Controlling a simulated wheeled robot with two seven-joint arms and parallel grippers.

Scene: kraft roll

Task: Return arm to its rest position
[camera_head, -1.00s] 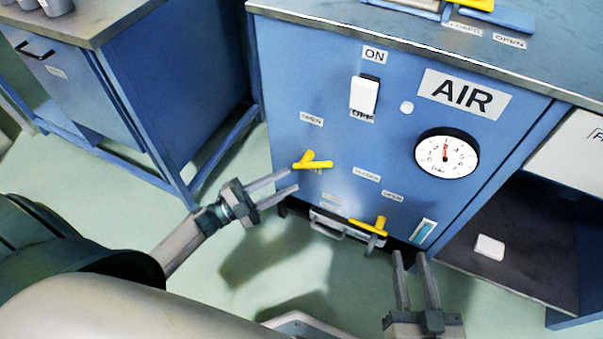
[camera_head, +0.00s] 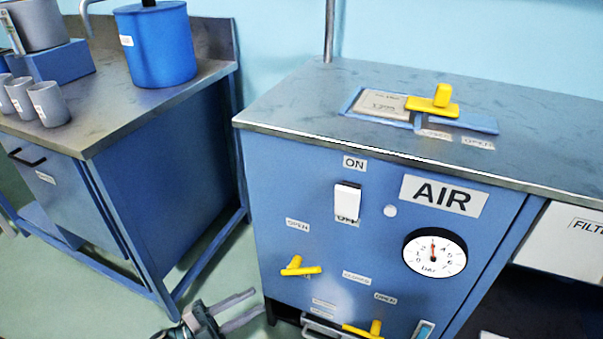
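My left gripper (camera_head: 243,307) shows at the bottom of the head view, left of the blue AIR cabinet (camera_head: 330,230). Its two grey fingers are apart with nothing between them. It is clear of the cabinet's yellow valve handle (camera_head: 300,267), which lies to its upper right. Most of my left arm is below the picture edge. My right gripper is out of the picture.
A second yellow handle (camera_head: 364,330) is low on the cabinet. A white switch (camera_head: 347,198) and a gauge (camera_head: 435,252) are on its front. A yellow handle (camera_head: 434,100) stands on top. Left is a bench (camera_head: 180,100) with a blue pot (camera_head: 155,45) and several grey cups.

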